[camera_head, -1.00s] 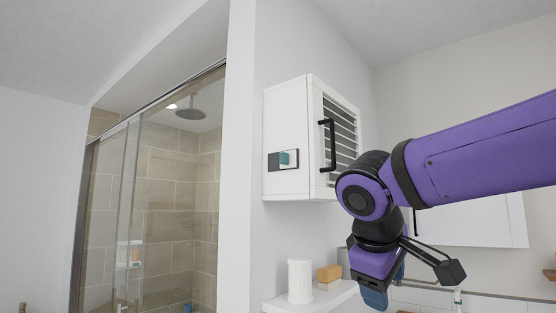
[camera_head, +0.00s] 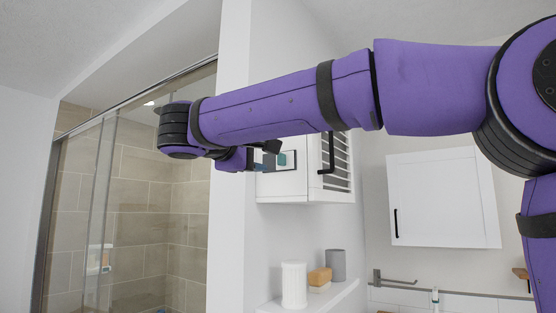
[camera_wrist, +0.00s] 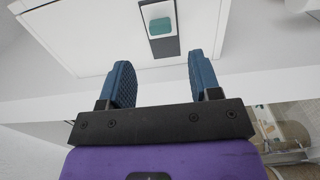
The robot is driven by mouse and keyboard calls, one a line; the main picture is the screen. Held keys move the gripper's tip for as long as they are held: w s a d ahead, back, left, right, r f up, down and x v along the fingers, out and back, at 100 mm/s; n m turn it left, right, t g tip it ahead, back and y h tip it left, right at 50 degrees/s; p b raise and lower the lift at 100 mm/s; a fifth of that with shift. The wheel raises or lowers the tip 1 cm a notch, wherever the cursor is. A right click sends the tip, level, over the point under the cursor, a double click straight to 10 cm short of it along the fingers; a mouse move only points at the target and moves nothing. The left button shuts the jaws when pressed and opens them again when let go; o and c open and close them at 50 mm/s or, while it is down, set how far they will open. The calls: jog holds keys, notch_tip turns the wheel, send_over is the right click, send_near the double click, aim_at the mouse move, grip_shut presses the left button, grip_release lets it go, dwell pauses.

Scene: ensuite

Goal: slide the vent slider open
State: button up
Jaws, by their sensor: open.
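The vent slider is a small teal knob (camera_head: 282,160) on a dark and light plate (camera_head: 291,165) on the side face of a white wall cabinet (camera_head: 282,187). In the wrist view the teal knob (camera_wrist: 160,27) sits at top centre on its plate (camera_wrist: 165,47), ahead of my gripper and roughly between the lines of its two fingers. My gripper (camera_wrist: 158,80) is open and empty, its blue pads apart from the knob. In the head view my gripper (camera_head: 266,154) is just left of the knob, and my arm hides the cabinet's upper part.
The cabinet has a louvred door with a black handle (camera_head: 327,153). Below it a white shelf (camera_head: 340,292) holds a white ribbed cup (camera_head: 294,285), a tan block (camera_head: 319,277) and a grey cup (camera_head: 336,265). A glass shower (camera_head: 130,215) is at left, another white cabinet (camera_head: 440,195) at right.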

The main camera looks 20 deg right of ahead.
aim_at(279, 159)
jog(key=x, duration=0.8)
jog(key=shift+w+d, duration=0.1)
jog(key=shift+d, duration=0.05)
jog(key=shift+c, duration=0.2)
